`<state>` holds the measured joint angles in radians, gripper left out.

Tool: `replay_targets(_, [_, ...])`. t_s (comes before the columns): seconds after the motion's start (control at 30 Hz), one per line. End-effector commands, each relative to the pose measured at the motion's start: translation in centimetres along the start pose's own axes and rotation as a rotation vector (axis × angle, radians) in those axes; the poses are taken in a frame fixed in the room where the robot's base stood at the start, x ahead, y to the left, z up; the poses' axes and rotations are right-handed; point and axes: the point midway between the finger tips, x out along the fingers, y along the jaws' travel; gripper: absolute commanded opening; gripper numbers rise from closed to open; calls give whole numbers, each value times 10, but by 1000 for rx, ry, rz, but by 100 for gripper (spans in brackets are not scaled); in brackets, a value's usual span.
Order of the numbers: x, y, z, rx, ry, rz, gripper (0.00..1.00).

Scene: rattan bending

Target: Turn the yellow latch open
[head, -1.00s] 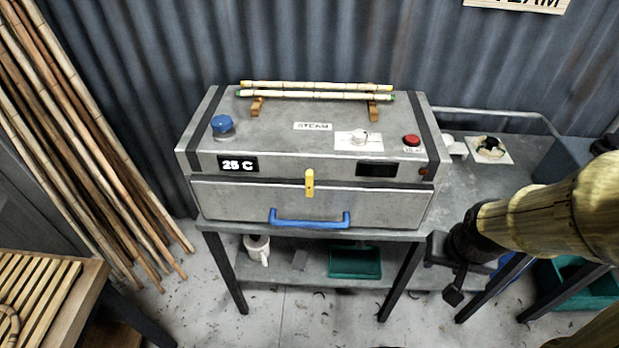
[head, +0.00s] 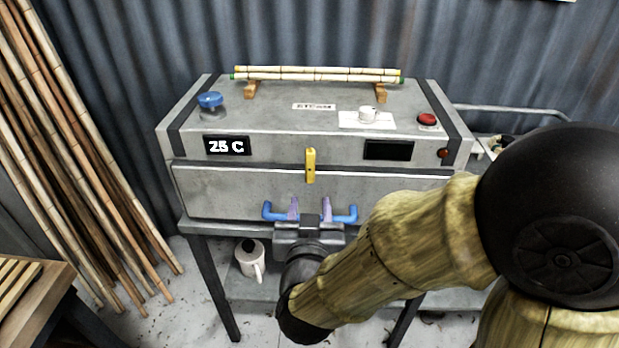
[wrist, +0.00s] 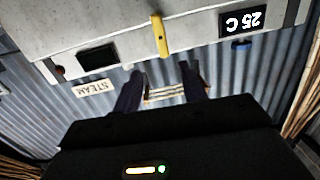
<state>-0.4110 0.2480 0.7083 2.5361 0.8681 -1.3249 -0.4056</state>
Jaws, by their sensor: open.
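The yellow latch (head: 311,165) is an upright bar on the front of the grey steam box (head: 230,190), across the seam between lid and body. In the wrist view, which is upside down, the latch (wrist: 160,36) shows near the top middle. My gripper (head: 311,206) is open and empty, in front of the box and below the latch in the head view. Its two purple fingers overlap the blue handle (head: 350,213) in that view. I cannot tell whether they touch it. In the wrist view the latch lies beyond my gripper (wrist: 163,82), clear of both fingers.
A display (head: 227,146) reads 25 C. Rattan poles (head: 80,150) lean at left.

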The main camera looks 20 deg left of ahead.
Motion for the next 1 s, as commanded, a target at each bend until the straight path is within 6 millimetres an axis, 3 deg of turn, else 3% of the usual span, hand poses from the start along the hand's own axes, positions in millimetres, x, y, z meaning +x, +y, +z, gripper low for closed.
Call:
replay_targets(0.03, [-5,-6,9,-5,30,7,42])
replay_targets(0.27, [-17,-11,2,-15,90,37,42])
replay_targets(0.67, [-14,-10,0,-14,87,37,42])
replay_targets(1.0, [-1,-10,-6,-14,84,41,42])
